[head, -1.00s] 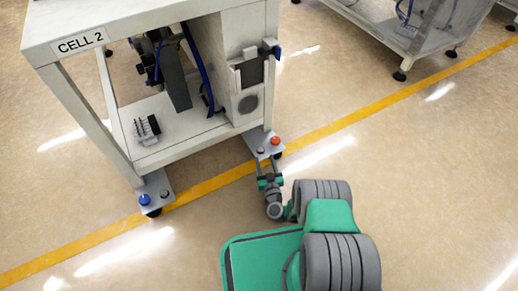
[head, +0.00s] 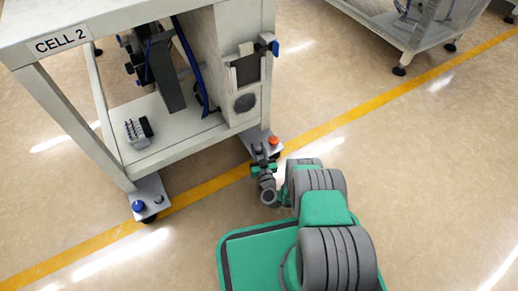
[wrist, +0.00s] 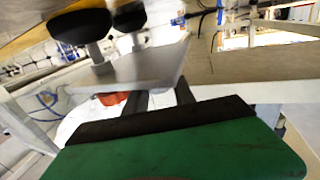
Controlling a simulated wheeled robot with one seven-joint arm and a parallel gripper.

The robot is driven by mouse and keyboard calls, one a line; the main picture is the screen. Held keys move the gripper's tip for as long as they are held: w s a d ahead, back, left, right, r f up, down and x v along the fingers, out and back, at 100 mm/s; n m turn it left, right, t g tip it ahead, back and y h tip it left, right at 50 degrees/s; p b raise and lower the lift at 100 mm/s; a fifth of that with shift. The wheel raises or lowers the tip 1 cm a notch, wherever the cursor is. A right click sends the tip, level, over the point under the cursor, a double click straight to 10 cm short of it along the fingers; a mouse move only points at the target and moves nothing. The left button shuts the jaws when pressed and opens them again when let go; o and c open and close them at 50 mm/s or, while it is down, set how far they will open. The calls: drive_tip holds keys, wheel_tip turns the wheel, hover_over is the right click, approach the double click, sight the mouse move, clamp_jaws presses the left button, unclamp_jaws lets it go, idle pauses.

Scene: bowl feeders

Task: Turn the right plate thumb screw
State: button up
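The right foot plate (head: 248,138) of the CELL 2 frame carries an orange-red thumb screw (head: 274,141) near its outer right edge and a dark knob (head: 258,148) to its left. My gripper (head: 264,160) is at the plate's front edge, just below these knobs in the head view. In the wrist view, the plate (wrist: 130,70) lies beyond my fingers (wrist: 160,97), and part of the orange-red screw (wrist: 112,98) shows beside the left finger. The fingers look apart with nothing between them. Contact with the plate cannot be told.
The left foot plate (head: 150,188) has a blue knob (head: 138,205). The CELL 2 frame (head: 70,120) rises above the plates, with a grey connector block (head: 138,131) on its lower shelf. Black feet (wrist: 80,25) show in the wrist view.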

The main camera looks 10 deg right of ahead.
clamp_jaws()
drive_tip(key=shift+d, duration=0.1)
drive_tip(key=shift+r+n+y+p, duration=0.1)
drive_tip(key=shift+n+y+p, duration=0.6)
drive_tip(key=shift+y, duration=0.4)
drive_tip(key=shift+d+f+n+y+b, duration=0.1)
drive_tip(key=shift+f+n+y+b, duration=0.15)
drive_tip(key=shift+n+y+b, duration=0.25)
drive_tip(key=shift+r+n+g+y, duration=0.15)
drive_tip(key=shift+n+g+y, duration=0.8)
drive_tip(key=shift+y, duration=0.95)
drive_tip(key=shift+t, duration=0.25)
drive_tip(key=o, duration=0.5)
unclamp_jaws()
